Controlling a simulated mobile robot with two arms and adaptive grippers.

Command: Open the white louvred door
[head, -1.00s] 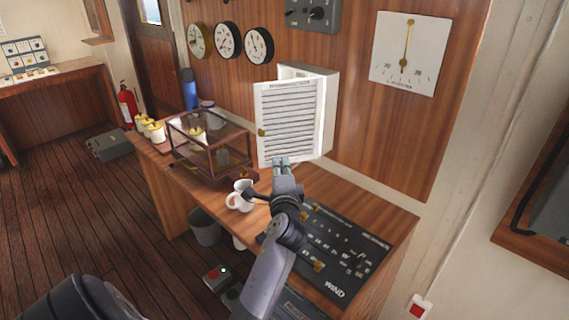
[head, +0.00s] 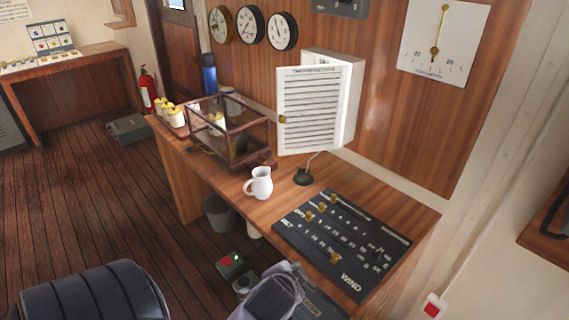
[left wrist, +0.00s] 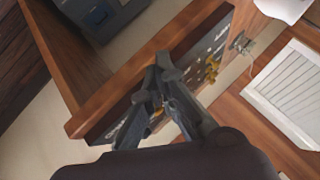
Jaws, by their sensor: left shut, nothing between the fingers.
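The white louvred door (head: 310,108) is on a white box (head: 350,95) on the wood wall above the desk. It stands ajar, its left edge out from the box, with a small brass knob (head: 282,119) on that edge. The slatted door also shows at the right of the left wrist view (left wrist: 292,85). My left gripper (left wrist: 163,68) is shut and empty over the desk's front edge and dark panel, well apart from the door. In the head view my arm is low at the bottom middle; its fingertips are hard to make out. My right gripper is not seen.
On the desk stand a white jug (head: 259,183), a black gooseneck stand (head: 303,176), a glass case (head: 230,135) and a dark panel with brass knobs (head: 343,240). A grey bin (head: 219,213) is below. The floor at left is mostly clear.

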